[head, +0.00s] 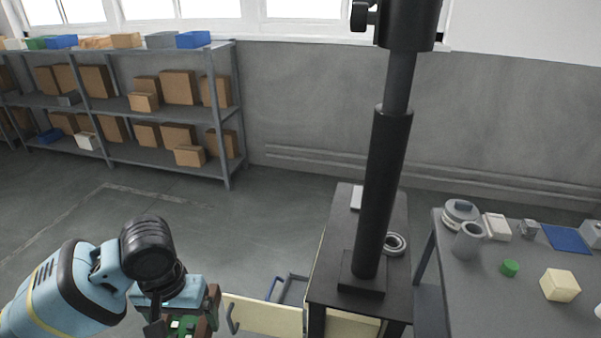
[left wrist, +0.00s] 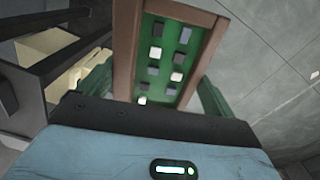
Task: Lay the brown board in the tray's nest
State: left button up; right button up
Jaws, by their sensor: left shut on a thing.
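My left gripper (head: 178,318) is low in the head view, left of the dark table. It is shut on the brown board (head: 211,306), which has brown long edges and a green face with several small dark and white blocks. In the left wrist view the board (left wrist: 205,55) stretches away from the gripper (left wrist: 152,92), with a green finger on each side. My right gripper is not in view.
A dark table (head: 335,235) bears a black column (head: 384,190) and a ring-shaped part (head: 395,244). A grey bench (head: 480,300) with several small parts stands right. Shelves (head: 150,104) stand back left; floor before them is clear.

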aim_at(185, 325)
pick_arm(q)
jog(key=shift+w+a+r, duration=0.1)
jog(key=shift+r, duration=0.9)
jog(key=shift+w+a+r, duration=0.1)
jog(key=shift+r, duration=0.85)
jog(key=s+f, duration=0.4)
jog(key=f, duration=1.1)
